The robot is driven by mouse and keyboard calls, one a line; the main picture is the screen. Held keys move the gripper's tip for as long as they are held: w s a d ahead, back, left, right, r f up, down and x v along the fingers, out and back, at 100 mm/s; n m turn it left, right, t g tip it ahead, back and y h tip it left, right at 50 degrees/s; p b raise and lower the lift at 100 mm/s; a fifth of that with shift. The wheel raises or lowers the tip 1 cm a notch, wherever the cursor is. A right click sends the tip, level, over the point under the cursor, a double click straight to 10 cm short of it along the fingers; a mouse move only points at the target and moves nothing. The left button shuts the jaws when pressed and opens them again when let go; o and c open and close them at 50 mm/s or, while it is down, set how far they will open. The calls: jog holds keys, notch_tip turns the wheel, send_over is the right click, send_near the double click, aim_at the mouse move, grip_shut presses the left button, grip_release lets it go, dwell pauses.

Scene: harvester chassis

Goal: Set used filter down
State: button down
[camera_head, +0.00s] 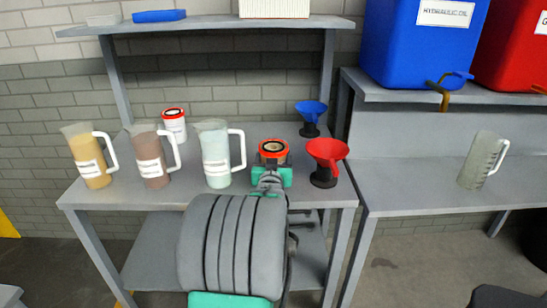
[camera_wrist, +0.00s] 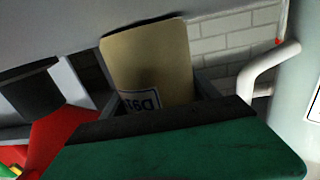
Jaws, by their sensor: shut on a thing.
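My gripper (camera_head: 271,178), with green fingers, is shut on the used filter (camera_head: 273,151) over the bench, between the pale-blue jug and the red funnel. The filter's red rim and dark centre face up in the head view; its lower part is hidden by the gripper. In the wrist view a tan body with a partly hidden label, seemingly the used filter (camera_wrist: 150,60), stands behind the green finger. I cannot tell whether its base touches the bench (camera_head: 110,195). A white filter with a red rim (camera_head: 174,124) stands at the back left of the bench.
A pale-blue jug (camera_head: 216,160) stands close left, with brown (camera_head: 151,165) and amber (camera_head: 93,165) jugs beyond. A red funnel (camera_head: 326,155) is close right; a blue funnel (camera_head: 310,112) is behind. The right bench holds another jug (camera_head: 478,165) and much free room.

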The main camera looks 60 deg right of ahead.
jog(key=shift+c, duration=0.9)
grip_release()
jog(key=shift+f, duration=0.1)
